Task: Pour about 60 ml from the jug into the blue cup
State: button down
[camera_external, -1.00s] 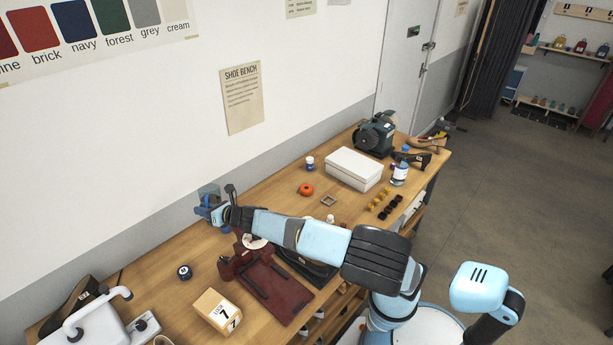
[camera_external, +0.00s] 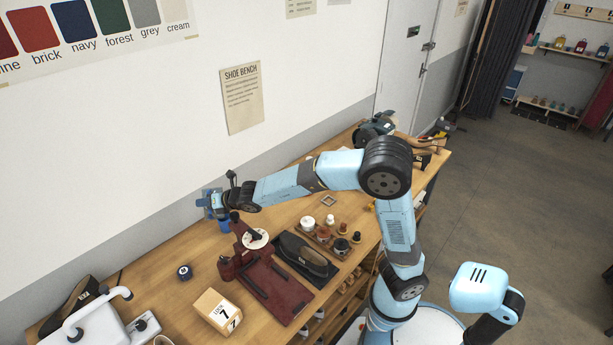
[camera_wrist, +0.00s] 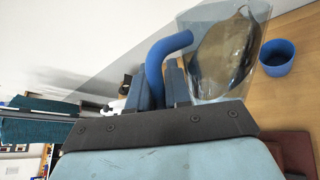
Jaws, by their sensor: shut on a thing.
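The jug is clear with a blue handle. My gripper (camera_wrist: 170,92) is shut on the handle (camera_wrist: 163,60) in the wrist view, and the clear jug body (camera_wrist: 222,50) is to its right. A dark, brownish shape shows in or through the jug; I cannot tell the liquid level. The blue cup (camera_wrist: 277,58) stands upright on the bench, right of the jug in the wrist view. In the external view my gripper (camera_external: 221,203) holds the jug (camera_external: 208,193) up near the wall, with the blue cup (camera_external: 224,226) just below, partly hidden. No stream shows.
A dark red stand (camera_external: 268,285) with a white disc (camera_external: 255,239) is close to the cup. A dark shoe (camera_external: 303,252), small jars (camera_external: 323,234), a dark blue tin (camera_external: 184,272) and a number block (camera_external: 216,310) are on the bench. The wall is close behind the jug.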

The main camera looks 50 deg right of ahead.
jog(key=shift+w+d+f+m+p, duration=0.25)
jog(key=shift+d+m+p, duration=0.05)
jog(key=shift+p, duration=0.4)
jog(key=shift+w+d+f+m+g+p, duration=0.1)
jog(key=shift+w+f+m+g+p, duration=0.15)
jog(key=shift+f+g+p, duration=0.35)
jog(key=shift+y+p, duration=0.3)
jog(key=shift+p, duration=0.15)
jog(key=shift+p, duration=0.3)
jog(key=shift+s+f, duration=0.1)
jog(key=shift+s, duration=0.1)
jog(key=shift+w+f+m+g, duration=0.2)
jog(key=shift+f+m+g, duration=0.1)
jog(key=shift+f+m, duration=0.15)
dwell(0.8)
